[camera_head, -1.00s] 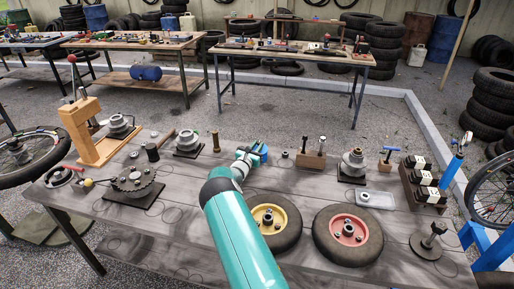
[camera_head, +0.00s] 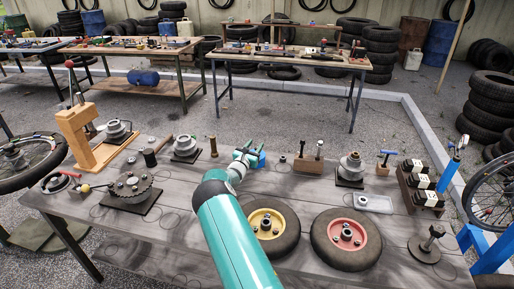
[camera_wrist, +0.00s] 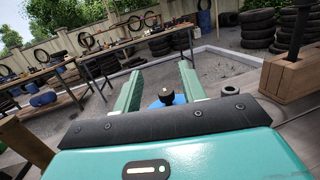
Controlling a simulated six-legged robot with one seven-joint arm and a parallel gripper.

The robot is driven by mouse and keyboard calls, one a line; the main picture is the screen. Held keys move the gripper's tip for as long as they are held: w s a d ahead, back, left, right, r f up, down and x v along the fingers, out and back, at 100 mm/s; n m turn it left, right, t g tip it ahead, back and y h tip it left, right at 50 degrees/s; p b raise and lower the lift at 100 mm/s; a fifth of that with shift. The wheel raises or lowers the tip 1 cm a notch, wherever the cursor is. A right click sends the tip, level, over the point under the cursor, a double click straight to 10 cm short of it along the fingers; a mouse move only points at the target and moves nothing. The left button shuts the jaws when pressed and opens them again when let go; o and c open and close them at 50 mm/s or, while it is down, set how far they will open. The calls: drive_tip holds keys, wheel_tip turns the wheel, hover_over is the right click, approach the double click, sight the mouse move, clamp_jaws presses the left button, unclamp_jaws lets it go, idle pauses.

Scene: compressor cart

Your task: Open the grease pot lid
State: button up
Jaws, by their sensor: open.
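A blue pot (camera_head: 261,160), which looks like the grease pot, stands near the far edge of the grey wooden bench, partly hidden by my gripper in the head view. In the wrist view its blue top (camera_wrist: 178,99) carries a dark knob (camera_wrist: 167,96) and shows between my two fingers. My gripper (camera_head: 247,153) is open, its green fingers apart, right beside the pot. In the wrist view my gripper (camera_wrist: 160,68) has one finger on each side of the knob, with space around it. The lower part of the pot is hidden by my gripper body.
A wooden block with upright tools (camera_head: 308,163) stands to the right, close in the wrist view (camera_wrist: 287,78). A small dark nut (camera_head: 283,159) lies between. Two wheels (camera_head: 346,238) lie at the front. An upright wooden-handled tool (camera_head: 213,147) stands to the left.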

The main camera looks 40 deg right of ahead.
drive_tip(key=s+a+r, duration=0.7)
drive_tip(key=s+r, duration=0.3)
drive_tip(key=s, duration=0.1)
drive_tip(key=shift+s+a+r, duration=0.2)
drive_tip(key=shift+s+a, duration=0.15)
drive_tip(key=shift+s, duration=0.05)
drive_tip(key=s+a+r+m+g+y, duration=0.2)
drive_tip(key=s+a+r+m+g, duration=0.2)
drive_tip(key=s+m, duration=0.3)
drive_tip(key=s+a+r+m+g+y, duration=0.3)
drive_tip(key=s+a+m+g, duration=0.1)
drive_tip(key=s+m, duration=0.35)
drive_tip(key=s+a+r+m+t+y, duration=0.1)
drive_tip(key=s+a+y, duration=0.3)
drive_tip(key=a, duration=0.6)
drive_tip(key=s+a+r+m+t+y, duration=0.2)
drive_tip(key=s+a+r+m+y, duration=0.2)
drive_tip(key=s+a, duration=0.3)
drive_tip(key=s+a+r+m+t+y, duration=0.2)
drive_tip(key=s+a, duration=0.4)
drive_tip(key=a, duration=0.9)
drive_tip(key=m+y, duration=0.1)
drive_tip(key=y, duration=0.1)
drive_tip(key=shift+s+r+y, duration=0.15)
drive_tip(key=shift+s+y, duration=0.15)
drive_tip(key=shift+y, duration=0.1)
